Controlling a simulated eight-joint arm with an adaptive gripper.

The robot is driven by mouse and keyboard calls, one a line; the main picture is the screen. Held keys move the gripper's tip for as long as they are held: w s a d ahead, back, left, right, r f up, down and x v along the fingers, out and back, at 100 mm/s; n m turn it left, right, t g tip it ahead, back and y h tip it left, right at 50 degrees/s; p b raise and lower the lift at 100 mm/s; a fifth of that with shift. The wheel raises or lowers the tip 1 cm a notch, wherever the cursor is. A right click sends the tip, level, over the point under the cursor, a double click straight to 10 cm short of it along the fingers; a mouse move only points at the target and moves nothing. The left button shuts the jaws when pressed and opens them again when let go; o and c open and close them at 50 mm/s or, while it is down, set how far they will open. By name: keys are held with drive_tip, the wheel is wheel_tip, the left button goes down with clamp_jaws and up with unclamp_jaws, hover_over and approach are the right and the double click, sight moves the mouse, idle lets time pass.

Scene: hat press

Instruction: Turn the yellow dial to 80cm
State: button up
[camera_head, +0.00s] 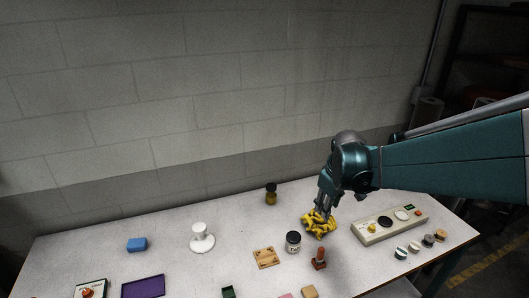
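A cream control panel (412,222) lies on the right part of the table. A small yellow dial (372,228) sits at its near left end. Beside it are a black round knob (385,221), a white round disc (401,215), a small orange-red button (418,212) and a small dark green display (409,207). Any scale or reading is too small to read. My gripper (324,207) points down over a lumpy yellow thing (319,229), left of the panel and apart from the yellow dial. Its fingers partly overlap the yellow thing; whether they touch it or are open is unclear.
A dark-lidded jar (293,242), a red-brown stamp-like piece (319,259) and a wooden board (265,257) stand left of the panel. Several small round pieces (415,247) lie in front of it. A white stand (201,240) and blue block (137,244) are farther left. A wall closes the back.

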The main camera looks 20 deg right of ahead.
drive_tip(key=w+d+f+n+g+p, duration=0.15)
drive_tip(key=d+f+p, duration=0.25)
drive_tip(key=d, duration=0.9)
drive_tip(key=g+p, duration=0.1)
drive_tip(key=p, duration=0.2)
approach(373, 226)
drive_tip(key=shift+w+d+f+n+y, duration=0.15)
drive_tip(key=shift+w+n+y, duration=0.1)
drive_tip(key=shift+n+y, duration=0.15)
drive_tip(key=shift+s+d+f, duration=0.15)
drive_tip(key=shift+d+f, duration=0.05)
drive_tip(key=shift+f, duration=0.05)
drive_tip(key=shift+f, duration=0.15)
drive_tip(key=shift+d+f, duration=0.1)
drive_tip(key=shift+f, duration=3.65)
drive_tip(key=c, duration=0.9)
